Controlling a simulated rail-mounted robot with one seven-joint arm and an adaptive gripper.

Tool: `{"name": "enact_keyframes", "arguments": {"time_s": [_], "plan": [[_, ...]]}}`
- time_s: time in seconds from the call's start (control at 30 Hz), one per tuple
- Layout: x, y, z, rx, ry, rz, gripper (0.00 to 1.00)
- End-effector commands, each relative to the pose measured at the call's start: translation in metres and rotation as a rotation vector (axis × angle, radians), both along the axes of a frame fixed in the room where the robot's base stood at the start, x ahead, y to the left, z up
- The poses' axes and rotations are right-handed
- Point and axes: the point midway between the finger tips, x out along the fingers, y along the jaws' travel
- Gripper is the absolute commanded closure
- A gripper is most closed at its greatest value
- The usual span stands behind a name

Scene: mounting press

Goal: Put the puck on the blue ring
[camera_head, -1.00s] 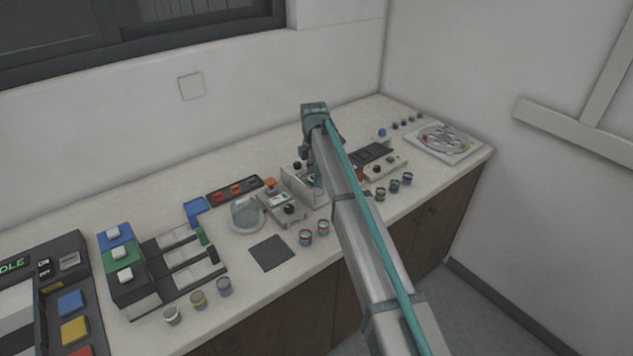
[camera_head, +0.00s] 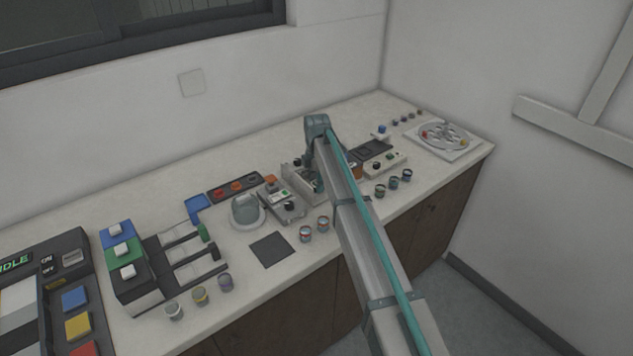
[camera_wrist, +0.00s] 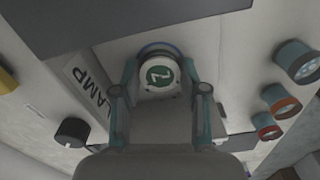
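In the wrist view, a round puck (camera_wrist: 159,75) with a white rim and a green numbered face sits between the two fingers of my gripper (camera_wrist: 160,72). The fingers lie along its left and right sides and seem closed on it. A blue arc (camera_wrist: 158,49), seemingly the blue ring, shows just behind the puck's upper edge. The rest of it is hidden, so I cannot tell whether puck and ring touch. In the head view, my gripper (camera_head: 316,180) is low at the press unit in mid-counter, and my arm hides much of the spot.
A clamp label (camera_wrist: 88,85) and a black knob (camera_wrist: 72,132) are left of my gripper. Several banded cups (camera_wrist: 297,62) stand to the right. In the head view, a clear dome (camera_head: 247,209) and a dark square pad (camera_head: 271,250) lie left of the press.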

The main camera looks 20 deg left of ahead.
Motion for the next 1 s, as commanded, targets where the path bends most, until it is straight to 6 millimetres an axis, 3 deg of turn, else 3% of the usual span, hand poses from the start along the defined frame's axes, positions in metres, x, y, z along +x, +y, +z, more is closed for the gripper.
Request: {"name": "enact_keyframes", "arguments": {"time_s": [0.03, 0.1, 0.57, 1.0], "plan": [[0.0, 0.0, 0.0, 0.0, 0.0, 0.0, 0.45], [0.0, 0.0, 0.0, 0.0, 0.0, 0.0, 0.35], [0.001, 0.0, 0.01, 0.001, -0.001, 0.0, 0.35], [0.001, 0.001, 0.087, 0.001, -0.003, 0.0, 0.35]]}}
